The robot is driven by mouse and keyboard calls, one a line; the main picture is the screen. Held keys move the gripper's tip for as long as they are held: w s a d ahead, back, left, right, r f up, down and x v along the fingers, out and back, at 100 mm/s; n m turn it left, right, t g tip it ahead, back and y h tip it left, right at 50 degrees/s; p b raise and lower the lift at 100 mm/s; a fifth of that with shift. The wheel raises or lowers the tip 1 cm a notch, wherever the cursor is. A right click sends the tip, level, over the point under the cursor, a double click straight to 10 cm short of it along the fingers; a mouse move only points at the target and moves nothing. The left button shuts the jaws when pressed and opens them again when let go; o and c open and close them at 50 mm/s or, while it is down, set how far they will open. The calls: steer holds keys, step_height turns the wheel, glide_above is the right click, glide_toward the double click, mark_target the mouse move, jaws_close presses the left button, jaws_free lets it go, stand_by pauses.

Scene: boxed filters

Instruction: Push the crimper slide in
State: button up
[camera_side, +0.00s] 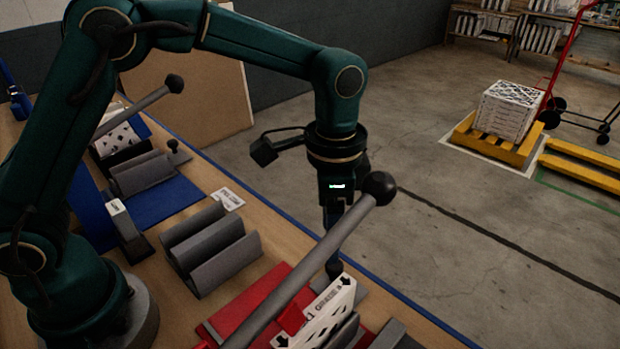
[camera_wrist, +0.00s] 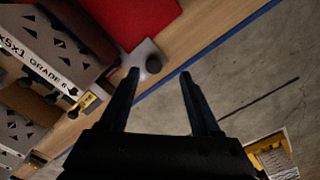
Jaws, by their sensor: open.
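In the wrist view a grey plate with a black ball knob (camera_wrist: 152,64), which looks like the crimper slide, sits at the corner of a red mat (camera_wrist: 140,18) near the table edge. My gripper (camera_wrist: 159,73) is open and empty, and the knob appears between its fingertips, nearer the left one. I cannot tell how far the tips are from it. In the side view my gripper (camera_side: 334,266) points down behind the long grey lever (camera_side: 310,262) and close to the printed white filter frame (camera_side: 325,312). The slide's knob is not clearly visible there.
The lever's black ball (camera_side: 379,188) stands close to my gripper. Grey pleated pieces (camera_side: 208,246) lie on the wooden table, with a blue mat (camera_side: 150,203) farther back. A yellow pallet (camera_side: 466,133) with boxed filters stands on the floor beyond the table's blue edge.

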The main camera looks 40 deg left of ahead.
steer(key=a+r, duration=0.6)
steer(key=a, duration=0.4)
